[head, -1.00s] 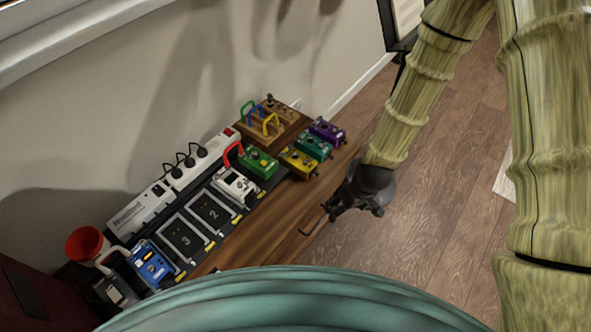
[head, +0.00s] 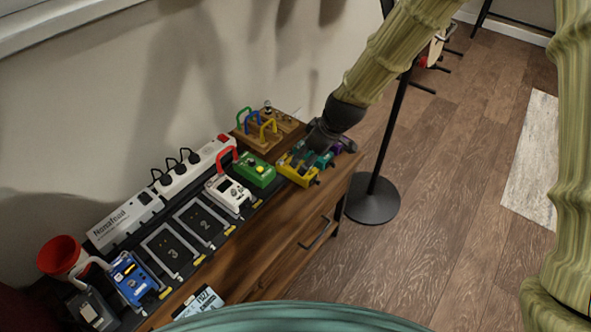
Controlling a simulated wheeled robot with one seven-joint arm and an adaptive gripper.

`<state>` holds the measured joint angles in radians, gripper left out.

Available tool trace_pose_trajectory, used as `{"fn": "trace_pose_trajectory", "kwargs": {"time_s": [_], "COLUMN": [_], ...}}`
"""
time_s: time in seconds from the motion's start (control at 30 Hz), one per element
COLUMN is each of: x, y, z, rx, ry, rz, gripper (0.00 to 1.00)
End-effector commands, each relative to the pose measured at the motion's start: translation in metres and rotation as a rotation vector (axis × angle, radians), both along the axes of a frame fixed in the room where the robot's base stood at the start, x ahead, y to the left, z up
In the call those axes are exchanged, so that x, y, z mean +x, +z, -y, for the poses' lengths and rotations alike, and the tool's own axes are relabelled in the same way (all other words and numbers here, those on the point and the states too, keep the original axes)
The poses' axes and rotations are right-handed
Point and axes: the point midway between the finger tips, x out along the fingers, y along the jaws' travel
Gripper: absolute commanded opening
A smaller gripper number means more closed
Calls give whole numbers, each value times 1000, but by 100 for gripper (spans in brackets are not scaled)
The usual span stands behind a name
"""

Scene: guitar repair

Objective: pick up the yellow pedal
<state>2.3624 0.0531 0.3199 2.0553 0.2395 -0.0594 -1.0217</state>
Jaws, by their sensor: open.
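The yellow pedal (head: 298,170) sits near the right end of the wooden cabinet top, beside the green pedal (head: 255,171). My gripper (head: 309,158) is open and has come down over the row of pedals at that end. Its fingers are at the yellow pedal and partly cover it. I cannot tell whether they touch it. The teal pedal (head: 325,160) and the purple pedal (head: 338,148) lie just beyond, partly hidden by the gripper.
A black stand (head: 372,200) is on the floor right of the cabinet.

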Motion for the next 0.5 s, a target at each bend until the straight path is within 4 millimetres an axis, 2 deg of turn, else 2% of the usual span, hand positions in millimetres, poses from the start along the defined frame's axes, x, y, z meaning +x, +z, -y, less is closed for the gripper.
{"fn": "trace_pose_trajectory", "kwargs": {"time_s": [0.1,0.33,0.5], "x": [4,6,12], "y": [-15,-26,-45], "z": [-5,-9,-14], "rx": [0,0,0], "ry": [0,0,-1], "rz": [0,0,0], "gripper": [80,80,80]}}
